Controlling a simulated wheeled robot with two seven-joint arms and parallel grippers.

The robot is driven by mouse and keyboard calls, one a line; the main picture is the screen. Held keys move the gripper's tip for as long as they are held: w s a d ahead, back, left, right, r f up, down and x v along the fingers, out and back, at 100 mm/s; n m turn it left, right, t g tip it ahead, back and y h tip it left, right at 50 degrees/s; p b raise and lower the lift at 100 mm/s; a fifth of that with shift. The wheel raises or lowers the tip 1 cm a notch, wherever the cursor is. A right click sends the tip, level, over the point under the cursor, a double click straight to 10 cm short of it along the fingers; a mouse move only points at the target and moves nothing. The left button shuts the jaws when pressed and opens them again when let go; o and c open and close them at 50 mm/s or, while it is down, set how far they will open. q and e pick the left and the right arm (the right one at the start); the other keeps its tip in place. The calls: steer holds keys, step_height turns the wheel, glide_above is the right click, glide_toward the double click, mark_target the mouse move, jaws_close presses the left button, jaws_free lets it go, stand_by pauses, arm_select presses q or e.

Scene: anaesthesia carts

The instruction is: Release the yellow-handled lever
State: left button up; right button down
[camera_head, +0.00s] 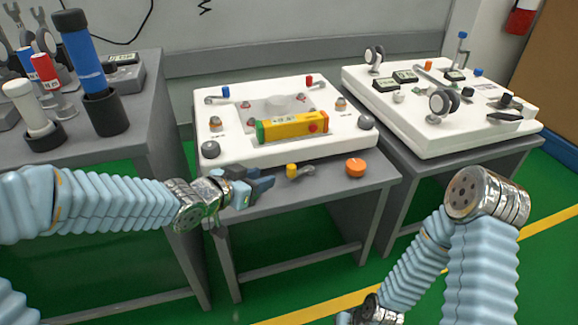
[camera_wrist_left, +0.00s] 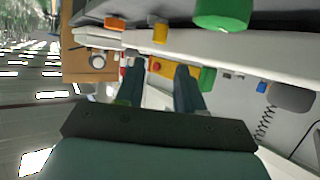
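The yellow-handled lever (camera_head: 292,171) is on the front of the middle grey cart, with a grey arm pointing right. In the left wrist view its yellow end (camera_wrist_left: 160,33) appears above and beyond the fingers. My left gripper (camera_head: 266,187) is just left of the lever in the head view, apart from it. In the left wrist view its two dark fingers (camera_wrist_left: 162,88) are spread with nothing held between them. My right arm is at the lower right of the head view, but its gripper does not show.
An orange round knob (camera_head: 356,167) is right of the lever. A white panel (camera_head: 230,145) with a yellow and green box (camera_head: 290,127) lies on the cart top. A second white panel (camera_head: 430,141) is at right.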

mark_target(288, 169)
arm_select(q)
steer(key=b+x, duration=0.1)
steer(key=x, duration=1.2)
steer(key=shift+w+d, duration=0.15)
steer(key=shift+d, duration=0.05)
steer(key=shift+c, duration=0.3)
jaws_close()
